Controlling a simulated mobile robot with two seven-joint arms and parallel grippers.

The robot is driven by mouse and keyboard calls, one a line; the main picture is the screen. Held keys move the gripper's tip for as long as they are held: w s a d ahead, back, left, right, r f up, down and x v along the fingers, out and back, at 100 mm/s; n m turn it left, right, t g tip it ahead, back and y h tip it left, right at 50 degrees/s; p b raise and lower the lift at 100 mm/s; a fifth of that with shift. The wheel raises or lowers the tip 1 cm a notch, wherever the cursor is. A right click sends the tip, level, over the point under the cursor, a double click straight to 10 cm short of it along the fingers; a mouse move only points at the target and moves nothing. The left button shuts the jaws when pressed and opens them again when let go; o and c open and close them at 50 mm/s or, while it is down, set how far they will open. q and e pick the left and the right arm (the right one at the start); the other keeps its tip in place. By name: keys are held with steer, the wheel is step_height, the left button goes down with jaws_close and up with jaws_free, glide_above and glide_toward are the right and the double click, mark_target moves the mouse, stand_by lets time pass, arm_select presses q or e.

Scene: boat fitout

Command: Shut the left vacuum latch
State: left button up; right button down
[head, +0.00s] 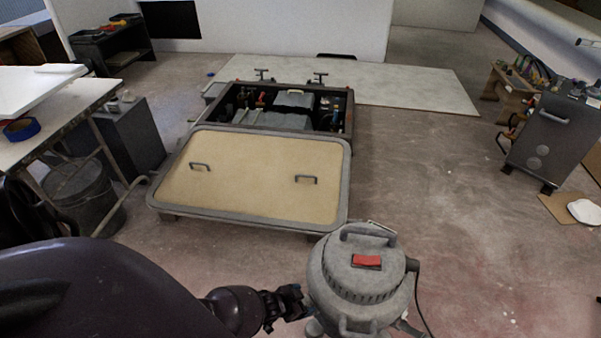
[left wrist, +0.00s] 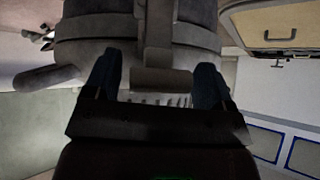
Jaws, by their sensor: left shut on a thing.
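The vacuum (head: 350,285) is a grey canister with a domed lid, a top handle and a red switch (head: 366,262). It stands on the floor at the lower middle of the head view. My left gripper (head: 298,302) is at its left side. In the head view this latch is hidden by the gripper. My right gripper is out of view.
A low hatch with a beige lid (head: 250,180) and two handles lies just beyond the vacuum, before an open bay (head: 335,115) of equipment. A workbench (head: 60,120) and bucket (head: 85,190) stand left. A grey cabinet (head: 550,140) stands right. Floor right of the vacuum is clear.

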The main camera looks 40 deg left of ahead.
arm_select(q)
steer(key=shift+w+d+r, duration=0.15)
steer(key=shift+w, duration=0.1)
steer(key=o, duration=1)
steer(key=shift+o, duration=1.1)
steer(key=shift+s, duration=0.15)
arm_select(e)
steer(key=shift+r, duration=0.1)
arm_select(q)
steer(key=shift+s+r, duration=0.1)
steer(key=shift+s, duration=0.05)
steer(key=p+v, duration=0.5)
steer(key=v, duration=0.5)
steer(key=shift+a, duration=0.2)
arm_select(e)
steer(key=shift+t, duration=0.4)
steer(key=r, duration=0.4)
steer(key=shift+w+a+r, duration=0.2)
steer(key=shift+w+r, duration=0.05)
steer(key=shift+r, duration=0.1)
